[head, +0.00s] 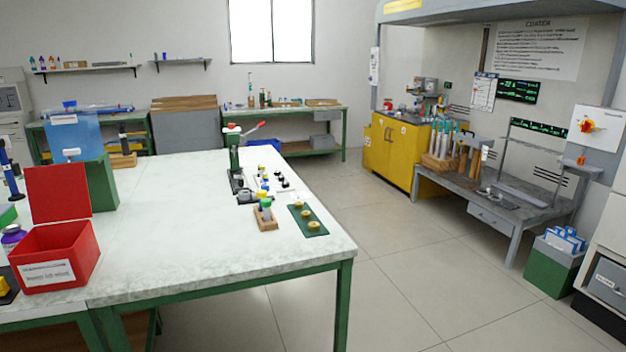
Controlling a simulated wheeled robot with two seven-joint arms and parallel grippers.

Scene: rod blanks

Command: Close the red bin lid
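A red bin (82,262) stands on the left part of the white-topped workbench in the head view. It has a white label on its front. Its red lid (57,192) is open and stands about upright at the back of the bin. The inside of the bin shows only in part. Neither my left nor my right gripper is in the head view.
The white bench top (165,245) is clear right of the bin. A green stand (103,185) rises behind the lid. A purple-capped bottle (12,236) is left of the bin. A green press (234,160) and a green mat (308,222) are farther right.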

